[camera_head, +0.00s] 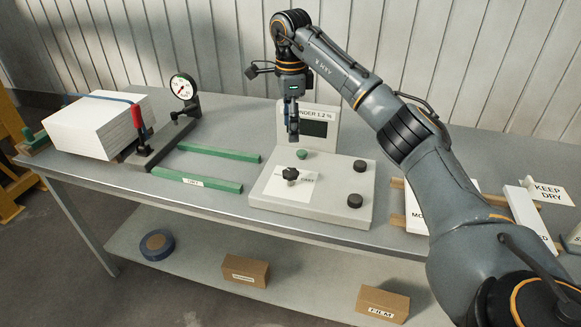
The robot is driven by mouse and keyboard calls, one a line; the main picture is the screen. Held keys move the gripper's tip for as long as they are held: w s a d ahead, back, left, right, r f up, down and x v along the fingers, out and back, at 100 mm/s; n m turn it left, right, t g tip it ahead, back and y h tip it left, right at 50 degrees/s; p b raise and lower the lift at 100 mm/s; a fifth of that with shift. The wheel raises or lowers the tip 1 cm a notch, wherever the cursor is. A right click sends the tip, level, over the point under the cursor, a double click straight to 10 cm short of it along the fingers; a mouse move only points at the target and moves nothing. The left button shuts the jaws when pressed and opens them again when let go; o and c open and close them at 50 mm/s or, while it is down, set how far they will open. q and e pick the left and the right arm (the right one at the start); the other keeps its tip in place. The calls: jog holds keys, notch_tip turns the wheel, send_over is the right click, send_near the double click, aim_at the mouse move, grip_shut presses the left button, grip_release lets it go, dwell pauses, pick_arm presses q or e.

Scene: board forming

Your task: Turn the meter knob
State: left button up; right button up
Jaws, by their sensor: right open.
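A pale control box (257,205) with a sloping top stands on the table. An upright panel behind it has a dark display (314,128) and a partly hidden label ending in "NDER 1.2 %". The box carries a black lobed knob (290,174) by a white sheet, a small green knob (302,154) and two round black knobs (360,166) (355,200). I cannot tell which is the meter knob. My right gripper (293,138) points down, open and empty, above the green and lobed knobs and apart from them. My left gripper is not in view.
A dial gauge (183,87) on a dark stand with a red-handled clamp (138,123) stands at left beside a white board stack (85,127). Green bars (198,184) lie between. White boards (523,212) and a "KEEP DRY" sign (550,193) are at right, partly behind my right arm.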

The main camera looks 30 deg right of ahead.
aim_at(290, 171)
notch_tip(290, 171, down, 13)
jog(key=shift+a+f+p, duration=0.1)
jog(key=shift+f+p, duration=0.05)
jog(key=shift+p, duration=0.8)
jog(key=c, duration=1.2)
jog(key=shift+o, duration=0.2)
